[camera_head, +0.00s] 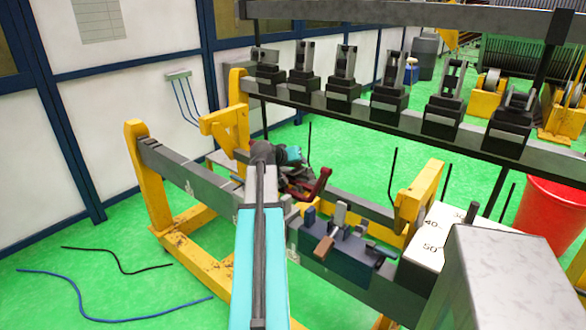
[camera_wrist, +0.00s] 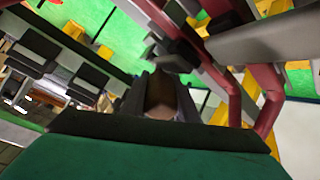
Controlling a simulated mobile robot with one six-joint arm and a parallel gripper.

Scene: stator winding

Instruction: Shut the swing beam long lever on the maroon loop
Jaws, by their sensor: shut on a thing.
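The maroon loop (camera_head: 318,187) shows beside the end of my arm in the head view, partly hidden by it. In the wrist view the maroon loop (camera_wrist: 268,95) runs as bent bars down the right side. My gripper (camera_wrist: 160,95) is shut on a brown piece (camera_wrist: 160,92), which looks like the handle of the swing beam long lever. The rest of that lever and its joint are not clear. A grey bar (camera_wrist: 250,42) crosses the maroon bars at upper right. In the head view my gripper is dark and mostly hidden by my arm, so its fingertips cannot be made out.
A dark rail with several black clamps (camera_head: 388,92) runs across the back. A blue-grey block with a brown-handled lever (camera_head: 325,248) stands right of my arm. Yellow frame posts (camera_head: 148,175) flank the beam. A red bin (camera_head: 553,215) stands at right.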

